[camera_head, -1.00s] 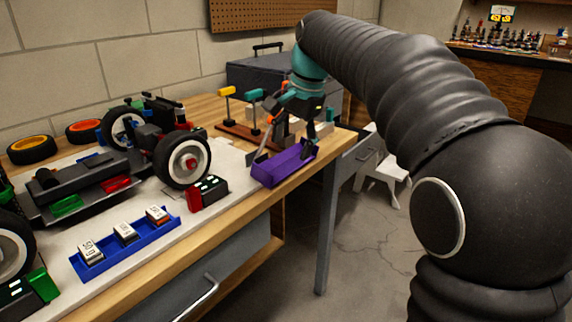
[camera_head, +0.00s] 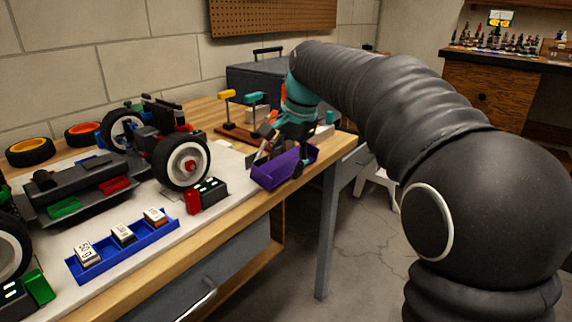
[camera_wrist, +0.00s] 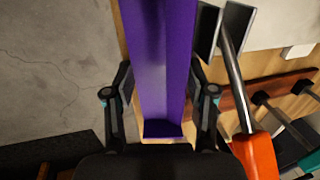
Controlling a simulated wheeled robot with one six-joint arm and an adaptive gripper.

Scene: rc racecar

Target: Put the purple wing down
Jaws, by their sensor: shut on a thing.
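The purple wing (camera_head: 270,177) is a long trough-like piece with raised ends. It is at the front edge of the workbench, near its right end. My gripper (camera_head: 296,152) is shut on it from above. In the wrist view, the purple wing (camera_wrist: 162,60) runs lengthwise between the two fingers of my gripper (camera_wrist: 160,85), with bare floor to its left and the bench top to its right. I cannot tell whether its underside touches the bench. The fingertips are partly hidden.
The racecar chassis (camera_head: 85,180) with wheels stands left on a pale mat (camera_head: 225,163). A blue tray (camera_head: 125,248) with several blocks and a red-and-black box (camera_head: 207,195) lie in front. A tool rack (camera_head: 240,134) stands behind the wing. An orange-handled tool (camera_wrist: 255,155) is close beside my gripper.

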